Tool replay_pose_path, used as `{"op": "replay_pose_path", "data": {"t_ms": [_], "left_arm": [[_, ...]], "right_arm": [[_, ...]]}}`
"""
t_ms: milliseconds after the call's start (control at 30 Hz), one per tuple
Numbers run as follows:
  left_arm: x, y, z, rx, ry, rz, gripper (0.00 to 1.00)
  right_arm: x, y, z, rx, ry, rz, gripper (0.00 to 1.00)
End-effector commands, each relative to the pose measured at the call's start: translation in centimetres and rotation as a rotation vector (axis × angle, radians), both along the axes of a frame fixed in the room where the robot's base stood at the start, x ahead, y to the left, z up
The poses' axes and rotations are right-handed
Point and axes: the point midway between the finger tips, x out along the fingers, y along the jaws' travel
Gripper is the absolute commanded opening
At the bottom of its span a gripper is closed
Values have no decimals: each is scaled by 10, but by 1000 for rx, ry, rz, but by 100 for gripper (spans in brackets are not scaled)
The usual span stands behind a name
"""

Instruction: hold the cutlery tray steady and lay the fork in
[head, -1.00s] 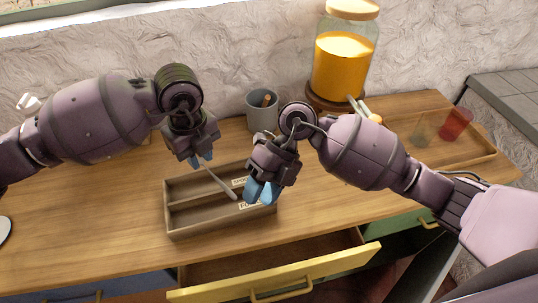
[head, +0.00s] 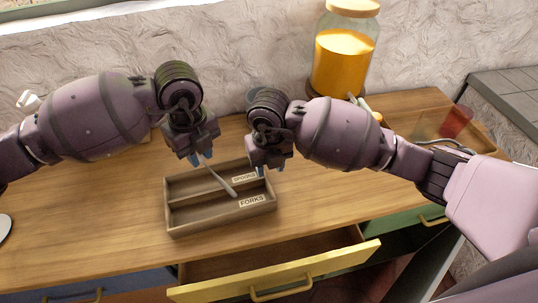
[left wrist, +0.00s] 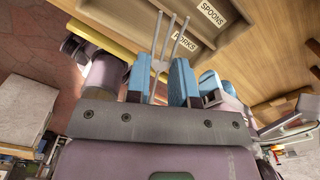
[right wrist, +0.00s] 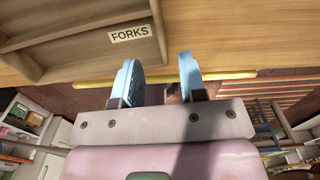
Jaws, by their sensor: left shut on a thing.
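The wooden cutlery tray (head: 215,222) sits on the counter, with a back compartment labelled SPOONS and a front one labelled FORKS. The grey fork (head: 222,182) is held by my left gripper (head: 200,160) and slants down to the right over the tray. In the left wrist view the fork's tines (left wrist: 172,40) point away from the fingers. My right gripper (head: 265,172) is at the tray's right end. In the right wrist view its blue fingers (right wrist: 160,80) are apart and empty, beside the tray's end wall (right wrist: 157,20).
A yellow-fronted drawer (head: 285,272) stands open below the counter's front edge. A jar of orange liquid (head: 340,62) stands at the back. The counter left of the cutlery tray is clear.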

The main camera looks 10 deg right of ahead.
Motion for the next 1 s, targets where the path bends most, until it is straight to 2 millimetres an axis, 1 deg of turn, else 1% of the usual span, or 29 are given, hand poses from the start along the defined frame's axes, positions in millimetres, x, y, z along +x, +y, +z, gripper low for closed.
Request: {"op": "replay_pose_path", "data": {"t_ms": [33,200,400,500,700,967,1000], "left_arm": [[0,0,0,0,0,0,0],[0,0,0,0,0,0,0],[0,0,0,0,0,0,0],[0,0,0,0,0,0,0],[0,0,0,0,0,0,0],[0,0,0,0,0,0,0],[0,0,0,0,0,0,0]], "right_arm": [[-1,0,-9,1,3,0,38],[-1,0,-37,0,4,-1,38],[-1,0,-64,2,2,0,38],[0,0,-73,1,1,0,38],[0,0,-81,2,0,1,38],[0,0,-82,1,0,1,38],[0,0,-82,1,0,1,32]]}}
